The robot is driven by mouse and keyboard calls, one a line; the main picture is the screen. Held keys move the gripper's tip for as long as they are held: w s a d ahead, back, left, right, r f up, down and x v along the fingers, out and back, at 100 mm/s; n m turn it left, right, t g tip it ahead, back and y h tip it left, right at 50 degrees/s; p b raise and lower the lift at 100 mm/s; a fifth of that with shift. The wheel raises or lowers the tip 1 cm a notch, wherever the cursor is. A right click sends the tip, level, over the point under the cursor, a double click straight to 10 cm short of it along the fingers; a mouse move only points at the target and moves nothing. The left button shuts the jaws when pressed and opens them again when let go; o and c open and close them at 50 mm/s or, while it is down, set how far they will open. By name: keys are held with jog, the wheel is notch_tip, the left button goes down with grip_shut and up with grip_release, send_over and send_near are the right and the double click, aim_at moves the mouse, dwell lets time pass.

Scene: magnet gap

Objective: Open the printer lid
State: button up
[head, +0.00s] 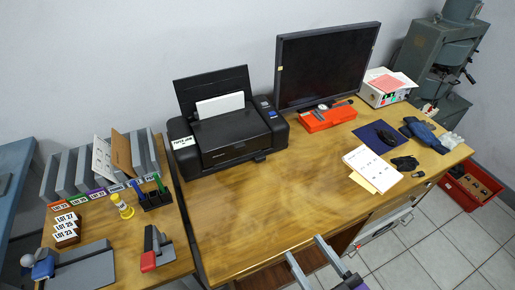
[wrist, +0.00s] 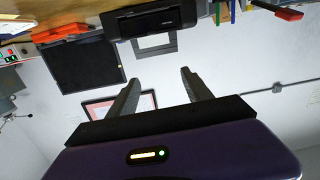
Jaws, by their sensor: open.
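The black printer (head: 228,135) stands at the back left of the wooden desk (head: 270,215) in the head view. Its rear paper support (head: 212,86) is raised and a white sheet (head: 220,105) stands in front of it. The flat top, where the lid (head: 228,128) is, looks shut. The printer also shows upside down at the top of the wrist view (wrist: 150,20). My gripper (head: 305,258) is at the front edge of the desk, well short of the printer. In the wrist view its two fingers (wrist: 158,85) are apart with nothing between them.
A monitor (head: 326,66) stands right of the printer, with a red tray (head: 326,118) before it. A side table with a file rack (head: 97,170) adjoins left. The desk before the printer is clear.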

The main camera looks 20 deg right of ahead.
jog(key=w+d+f+b, duration=0.1)
jog(key=w+d+f, duration=0.15)
jog(key=w, duration=0.85)
jog(key=m+h+b, duration=0.1)
jog(key=b, duration=0.1)
send_near(241, 148)
jog(key=shift+t, duration=0.3)
jog(key=shift+w+f+p, duration=0.1)
jog(key=shift+w+p, duration=0.25)
jog(key=shift+w, duration=3.95)
grip_shut()
jog(key=shift+d, duration=0.1)
